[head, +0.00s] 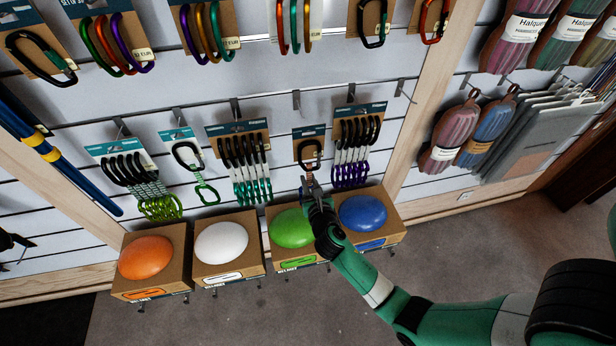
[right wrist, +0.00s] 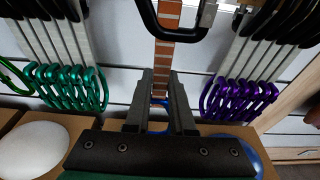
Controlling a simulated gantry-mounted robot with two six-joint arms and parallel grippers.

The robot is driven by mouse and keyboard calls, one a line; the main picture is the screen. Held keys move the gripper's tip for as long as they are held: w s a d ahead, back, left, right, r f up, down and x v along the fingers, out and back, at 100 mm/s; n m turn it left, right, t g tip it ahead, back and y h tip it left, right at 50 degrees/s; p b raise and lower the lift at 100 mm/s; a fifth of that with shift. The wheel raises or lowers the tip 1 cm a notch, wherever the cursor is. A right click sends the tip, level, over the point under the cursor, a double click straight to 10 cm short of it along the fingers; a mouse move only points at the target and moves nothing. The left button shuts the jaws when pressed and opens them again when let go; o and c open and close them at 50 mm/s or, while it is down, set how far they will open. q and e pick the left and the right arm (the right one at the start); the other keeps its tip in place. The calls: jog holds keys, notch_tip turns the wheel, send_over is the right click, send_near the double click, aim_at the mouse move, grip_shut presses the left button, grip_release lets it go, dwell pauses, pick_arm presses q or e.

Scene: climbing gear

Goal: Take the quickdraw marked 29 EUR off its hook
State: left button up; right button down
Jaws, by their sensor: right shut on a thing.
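A single quickdraw with a black upper carabiner (head: 309,153) and an orange-brown banded sling hangs in front of a small card (head: 309,133) on the slatted wall. In the right wrist view the black carabiner (right wrist: 198,32) is at the top and the sling (right wrist: 163,56) runs down between my fingers. My right gripper (head: 311,183) is shut on this sling, below the upper carabiner; its fingers also show in the right wrist view (right wrist: 160,103). The quickdraw's lower end is mostly hidden by the gripper. I cannot read its price. I do not make out my left gripper.
Bundles of quickdraws with green ends (head: 245,165) and purple ends (head: 356,150) hang close on either side. Boxes with a green helmet (head: 290,228) and a blue helmet (head: 362,213) stand just below. The floor in front is clear.

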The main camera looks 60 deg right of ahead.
jog(key=shift+p+v, duration=0.35)
jog(key=shift+v, duration=0.6)
jog(key=shift+f, duration=0.1)
